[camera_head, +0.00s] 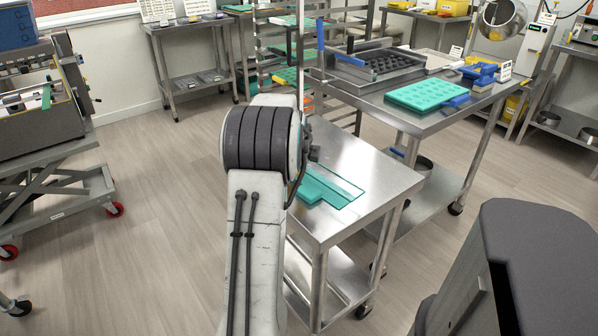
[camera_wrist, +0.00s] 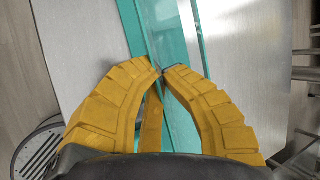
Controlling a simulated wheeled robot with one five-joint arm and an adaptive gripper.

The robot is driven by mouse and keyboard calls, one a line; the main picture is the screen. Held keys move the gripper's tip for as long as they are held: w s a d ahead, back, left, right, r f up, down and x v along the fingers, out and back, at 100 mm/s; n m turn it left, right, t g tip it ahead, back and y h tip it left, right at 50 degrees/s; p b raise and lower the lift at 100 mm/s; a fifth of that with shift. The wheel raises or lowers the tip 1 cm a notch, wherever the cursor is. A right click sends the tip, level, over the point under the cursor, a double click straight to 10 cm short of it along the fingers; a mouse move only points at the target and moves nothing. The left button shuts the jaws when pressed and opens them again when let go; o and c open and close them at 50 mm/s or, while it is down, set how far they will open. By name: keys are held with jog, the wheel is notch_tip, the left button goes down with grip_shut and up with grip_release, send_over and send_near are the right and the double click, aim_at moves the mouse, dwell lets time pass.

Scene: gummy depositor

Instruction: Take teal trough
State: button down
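The teal trough (camera_head: 331,188) lies on the near steel table (camera_head: 378,170), partly hidden by my arm in the head view. In the wrist view the teal trough (camera_wrist: 193,38) runs from the top edge down between and behind my fingers, with a pale, shiny middle strip. The trough looks to be still on the tabletop. In the head view my gripper is hidden behind my arm.
A second steel table behind holds a teal mould tray (camera_head: 426,95), a dark mould in a frame (camera_head: 385,64) and a blue item (camera_head: 479,73). A rack (camera_head: 272,45) with teal trays stands behind my arm. A wheeled lift cart (camera_head: 50,180) stands left. Floor between is clear.

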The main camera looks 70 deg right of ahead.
jog(key=shift+r, duration=0.25)
